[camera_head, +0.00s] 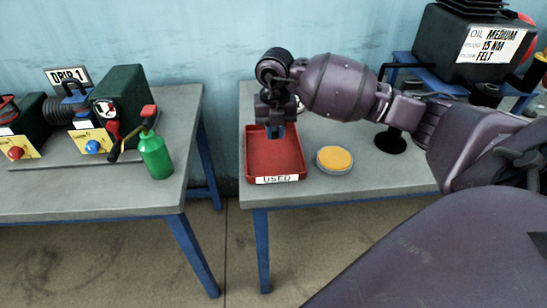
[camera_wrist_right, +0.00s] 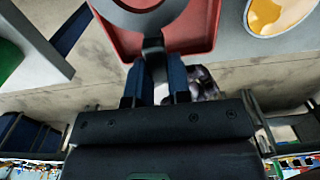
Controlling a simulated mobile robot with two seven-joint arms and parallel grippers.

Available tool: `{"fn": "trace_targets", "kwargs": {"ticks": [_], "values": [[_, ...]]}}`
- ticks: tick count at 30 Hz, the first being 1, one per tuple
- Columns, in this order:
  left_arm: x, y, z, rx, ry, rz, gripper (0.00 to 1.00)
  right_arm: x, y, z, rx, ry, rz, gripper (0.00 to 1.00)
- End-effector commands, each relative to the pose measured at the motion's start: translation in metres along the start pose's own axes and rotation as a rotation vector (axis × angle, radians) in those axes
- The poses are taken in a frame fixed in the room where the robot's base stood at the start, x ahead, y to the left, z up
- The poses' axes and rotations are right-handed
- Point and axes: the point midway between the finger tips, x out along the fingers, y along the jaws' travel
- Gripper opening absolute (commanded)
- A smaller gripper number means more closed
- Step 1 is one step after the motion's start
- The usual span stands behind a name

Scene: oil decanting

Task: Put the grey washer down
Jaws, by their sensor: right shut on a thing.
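My right gripper (camera_head: 277,131) is over the red tray (camera_head: 273,158) labelled USED on the right-hand table. In the right wrist view, the gripper's blue fingertips (camera_wrist_right: 161,84) are shut on the grey washer (camera_wrist_right: 150,42), which shows as a dark grey ring cut off by the top edge. The washer appears over the red tray (camera_wrist_right: 210,25); its height above the tray floor is hard to tell. In the head view I cannot make out the washer behind the gripper. My left gripper is in neither view.
A round grey dish with a yellow top (camera_head: 335,158) sits just right of the tray. A black machine labelled OIL MEDIUM (camera_head: 470,45) stands at the back right. The left table (camera_head: 90,190) holds a green bottle (camera_head: 155,155) and several machines. A gap separates the tables.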

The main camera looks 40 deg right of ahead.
Motion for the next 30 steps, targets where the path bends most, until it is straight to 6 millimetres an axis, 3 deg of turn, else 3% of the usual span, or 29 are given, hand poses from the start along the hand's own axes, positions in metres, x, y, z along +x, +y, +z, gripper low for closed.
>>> {"fn": "trace_targets", "kwargs": {"ticks": [3,14,22,30], "values": [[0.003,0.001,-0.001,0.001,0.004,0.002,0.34,0.024,0.0,0.0,0.001,0.004,-0.002,0.0],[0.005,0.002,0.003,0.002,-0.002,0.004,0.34,0.048,0.0,0.0,-0.001,0.003,-0.001,0.0],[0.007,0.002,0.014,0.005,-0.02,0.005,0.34,0.09,0.0,-0.001,0.0,0.004,-0.001,0.0],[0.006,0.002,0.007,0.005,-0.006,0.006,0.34,0.093,0.0,0.0,-0.001,-0.002,0.001,0.0]]}}
